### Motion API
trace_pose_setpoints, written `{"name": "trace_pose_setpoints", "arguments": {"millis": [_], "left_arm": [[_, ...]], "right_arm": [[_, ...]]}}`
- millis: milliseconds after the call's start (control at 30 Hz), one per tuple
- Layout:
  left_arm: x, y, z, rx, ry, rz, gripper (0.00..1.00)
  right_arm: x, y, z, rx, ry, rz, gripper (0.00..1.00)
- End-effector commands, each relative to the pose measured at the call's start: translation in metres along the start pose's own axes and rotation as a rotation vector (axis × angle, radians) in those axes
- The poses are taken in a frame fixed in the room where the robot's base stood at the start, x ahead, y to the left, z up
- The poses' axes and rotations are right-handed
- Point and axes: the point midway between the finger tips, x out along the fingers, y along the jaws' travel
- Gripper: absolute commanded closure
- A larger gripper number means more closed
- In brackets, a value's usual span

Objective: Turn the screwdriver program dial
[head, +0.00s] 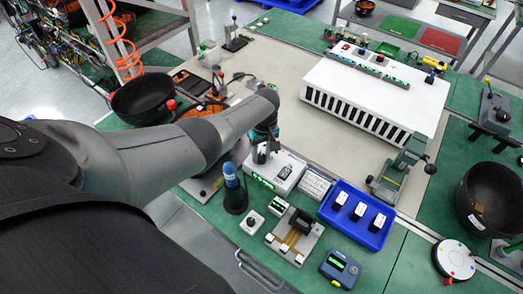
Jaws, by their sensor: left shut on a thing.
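The white screwdriver controller box (286,180) with a green display stands on the green bench mat near the centre of the head view. My left gripper (262,152) reaches down from the left arm to the box's top left part. It is shut on what appears to be the program dial, which its fingers mostly hide. The blue-handled screwdriver (231,176) stands upright in a dark conical holder (236,199), just left of the box. My right gripper is not in view.
A blue tray (328,216) with white-topped parts lies right of the controller. A small fixture (295,236) and a blue meter (341,268) stand in front. A large white slotted rack (376,97) fills the back. Black bowls (143,98) stand at both sides.

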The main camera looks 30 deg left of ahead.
Motion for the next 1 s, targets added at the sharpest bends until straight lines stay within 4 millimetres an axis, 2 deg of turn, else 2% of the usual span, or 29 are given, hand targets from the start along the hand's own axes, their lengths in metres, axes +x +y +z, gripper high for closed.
{"name": "trace_pose_setpoints", "arguments": {"millis": [400,1000], "left_arm": [[-0.0013,-0.0001,-0.0019,-0.261,-0.012,0.000,1.00],[-0.0013,-0.0005,-0.0034,-0.331,-0.012,0.001,1.00]], "right_arm": [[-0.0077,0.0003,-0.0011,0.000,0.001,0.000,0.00],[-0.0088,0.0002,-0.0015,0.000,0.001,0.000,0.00]]}}
